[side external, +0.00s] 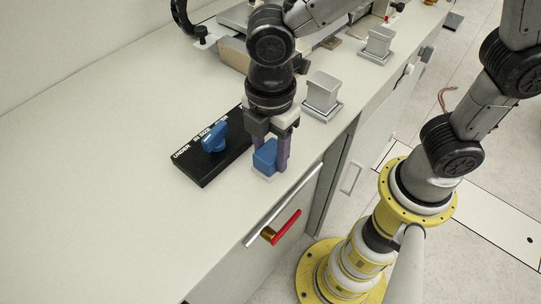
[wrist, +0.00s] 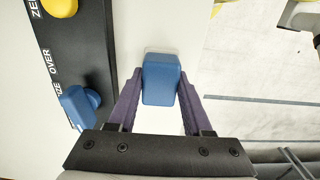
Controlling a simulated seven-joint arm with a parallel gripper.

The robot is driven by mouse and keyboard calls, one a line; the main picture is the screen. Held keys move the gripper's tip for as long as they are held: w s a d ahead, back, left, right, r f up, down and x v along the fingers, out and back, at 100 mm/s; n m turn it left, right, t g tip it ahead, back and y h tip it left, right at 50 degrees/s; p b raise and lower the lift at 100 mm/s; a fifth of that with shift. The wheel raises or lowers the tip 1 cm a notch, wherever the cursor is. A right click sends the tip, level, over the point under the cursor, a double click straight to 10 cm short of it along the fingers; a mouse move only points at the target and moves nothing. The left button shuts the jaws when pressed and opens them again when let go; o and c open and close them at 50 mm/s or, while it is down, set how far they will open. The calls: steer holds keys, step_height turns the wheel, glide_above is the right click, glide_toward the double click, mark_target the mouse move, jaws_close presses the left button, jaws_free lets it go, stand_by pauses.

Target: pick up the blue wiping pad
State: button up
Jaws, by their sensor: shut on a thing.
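The blue wiping pad (side external: 265,156) is a small blue block with a pale base, near the front edge of the counter. In the wrist view the pad (wrist: 161,80) sits between the two purple fingertips, with a pale edge showing behind it. My gripper (side external: 273,160) points down over the pad and is shut on it, one finger on each side. The gripper also shows in the wrist view (wrist: 160,88). The pad is at or very near the counter surface; I cannot tell if it is lifted.
A black labelled panel (side external: 193,168) with a blue knob (side external: 214,137) lies just left of the pad; a yellow knob (wrist: 60,6) shows on it in the wrist view. Grey metal blocks (side external: 322,92) stand behind on the right. A red handle (side external: 287,228) sticks out below the counter edge. The left counter is clear.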

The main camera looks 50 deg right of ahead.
jaws_close()
steer(key=shift+r, duration=0.15)
steer(key=shift+r, duration=0.65)
steer(key=s+d+r, duration=0.9)
steer(key=s+r, duration=0.1)
steer(key=r, duration=0.1)
steer(key=shift+s+r, duration=0.2)
steer(key=shift+s, duration=0.15)
